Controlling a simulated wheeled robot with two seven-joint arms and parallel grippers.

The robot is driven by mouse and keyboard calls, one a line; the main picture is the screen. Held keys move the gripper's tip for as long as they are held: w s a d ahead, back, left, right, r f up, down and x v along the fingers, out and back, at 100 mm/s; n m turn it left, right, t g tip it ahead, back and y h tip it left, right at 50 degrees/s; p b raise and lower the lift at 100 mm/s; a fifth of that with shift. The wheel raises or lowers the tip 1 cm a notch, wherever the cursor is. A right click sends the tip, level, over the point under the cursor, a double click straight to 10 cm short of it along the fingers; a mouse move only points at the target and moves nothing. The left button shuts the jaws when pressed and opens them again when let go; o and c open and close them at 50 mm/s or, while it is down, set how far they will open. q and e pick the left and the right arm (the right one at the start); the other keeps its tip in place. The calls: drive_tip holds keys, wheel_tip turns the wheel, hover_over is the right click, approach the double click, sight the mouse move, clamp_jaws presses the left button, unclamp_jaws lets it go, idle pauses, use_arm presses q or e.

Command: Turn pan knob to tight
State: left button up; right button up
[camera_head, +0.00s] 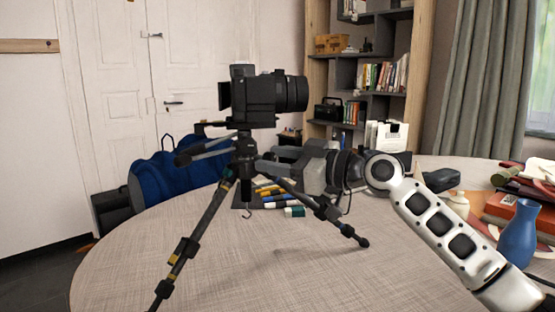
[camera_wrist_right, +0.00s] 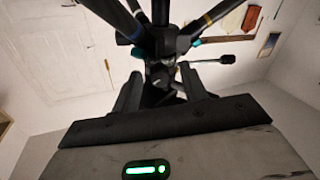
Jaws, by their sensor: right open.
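A black tripod (camera_head: 245,147) with a camera (camera_head: 265,93) on top stands upright on the table (camera_head: 220,270). Its handle (camera_head: 200,151) points left in the head view; a handle with a thick end also shows in the wrist view (camera_wrist_right: 215,60). The pan knob is too small and dark to tell apart for certain; a dark round part (camera_wrist_right: 160,75) sits between my fingers in the wrist view. My right gripper (camera_head: 262,168) is open, its fingertips close to the tripod's neck from the right. I cannot tell whether they touch it. My left gripper is not in view.
A blue vase (camera_head: 518,236) and red boxes stand at the right.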

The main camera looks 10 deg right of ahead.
clamp_jaws()
drive_tip(key=shift+r+m+p, duration=0.15)
drive_tip(key=shift+m+p, duration=0.25)
drive_tip(key=shift+p, duration=0.1)
drive_tip(key=shift+m+p, duration=0.45)
drive_tip(key=shift+m, duration=0.65)
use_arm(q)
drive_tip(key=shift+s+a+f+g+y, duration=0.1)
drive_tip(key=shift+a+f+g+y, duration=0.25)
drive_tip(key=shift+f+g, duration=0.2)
use_arm(e)
unclamp_jaws()
use_arm(q)
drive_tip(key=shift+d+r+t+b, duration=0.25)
drive_tip(key=shift+b, duration=0.05)
use_arm(e)
drive_tip(key=v, duration=1.6)
